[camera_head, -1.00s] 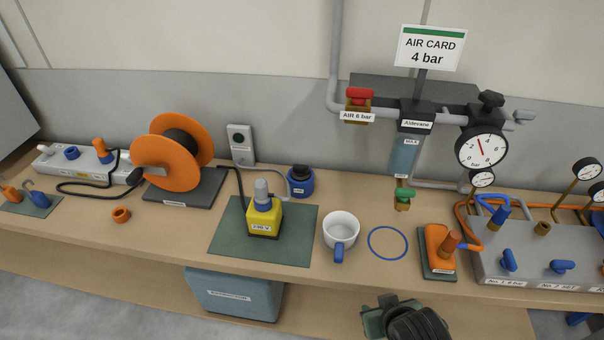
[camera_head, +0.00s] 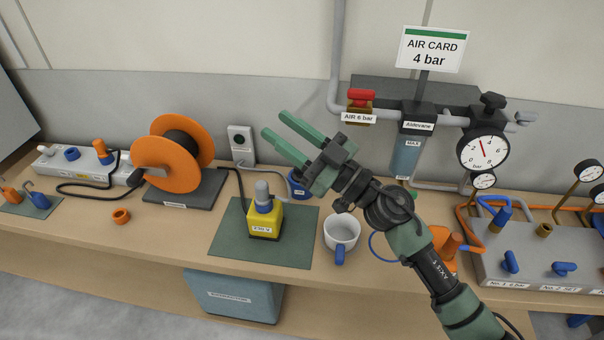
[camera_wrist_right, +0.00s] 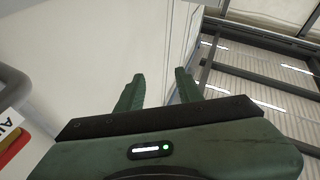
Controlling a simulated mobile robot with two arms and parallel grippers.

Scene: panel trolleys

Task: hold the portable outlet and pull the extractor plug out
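The portable outlet appears to be the yellow block (camera_head: 265,222) with a small label, standing upright on a dark green mat (camera_head: 225,240). A plug with a grey top and blue collar (camera_head: 263,196) stands upright in its top; I take it for the extractor plug. My right gripper (camera_head: 274,123) is in the air above and behind the outlet, pointing up and left, open and empty, touching neither. Its two spread fingers (camera_wrist_right: 159,84) also show in the right wrist view, with only wall and ceiling beyond. My left gripper is not in view.
A blue container (camera_head: 297,185) behind the outlet is partly hidden by my right gripper. A white mug (camera_head: 342,232) stands right of the mat. An orange cable reel (camera_head: 165,155) stands left, its black cable running towards the outlet. The air regulator (camera_head: 408,150) is right of my gripper.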

